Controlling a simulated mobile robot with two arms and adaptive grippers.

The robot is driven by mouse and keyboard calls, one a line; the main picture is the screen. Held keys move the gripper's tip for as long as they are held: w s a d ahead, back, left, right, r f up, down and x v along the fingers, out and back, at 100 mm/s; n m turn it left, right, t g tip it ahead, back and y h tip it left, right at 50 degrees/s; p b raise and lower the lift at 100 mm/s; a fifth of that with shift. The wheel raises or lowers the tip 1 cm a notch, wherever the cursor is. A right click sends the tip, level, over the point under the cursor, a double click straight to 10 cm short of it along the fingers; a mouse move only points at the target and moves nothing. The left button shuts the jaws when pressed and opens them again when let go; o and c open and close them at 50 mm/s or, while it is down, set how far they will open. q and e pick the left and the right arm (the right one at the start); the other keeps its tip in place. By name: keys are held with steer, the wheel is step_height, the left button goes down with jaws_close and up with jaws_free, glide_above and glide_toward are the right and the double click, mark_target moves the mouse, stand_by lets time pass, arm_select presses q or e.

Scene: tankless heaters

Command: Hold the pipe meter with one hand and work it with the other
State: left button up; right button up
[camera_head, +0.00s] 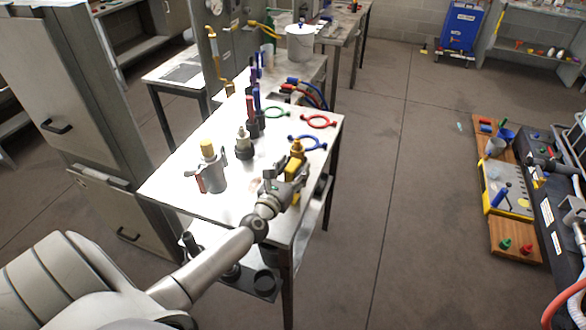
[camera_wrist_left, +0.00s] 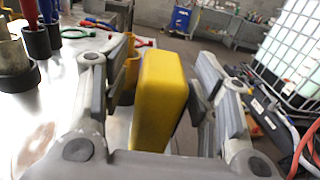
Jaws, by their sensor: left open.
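The pipe meter, a yellow block-shaped tool (camera_head: 292,172), stands near the right edge of the white table (camera_head: 226,202). Its brass-coloured top shows above my gripper in the head view. My left gripper (camera_head: 283,184) is at the meter, with its fingers open. In the left wrist view the yellow body (camera_wrist_left: 160,100) stands between the two spread fingers, with a gap showing on the left side; contact on the right side is hard to tell. The gripper hides the meter's lower part in the head view. My right gripper is not in view.
A silver can with a yellow top (camera_head: 209,168) and a dark-based bottle (camera_head: 244,144) stand left of the meter. Open floor lies right of the table.

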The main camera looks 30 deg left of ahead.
arm_select(q)
jaws_close()
jaws_free()
stand_by(0.4)
steer(key=shift+s, duration=0.1)
steer(key=s+d, duration=0.2)
steer(key=s, duration=0.9)
steer(key=shift+s, duration=0.4)
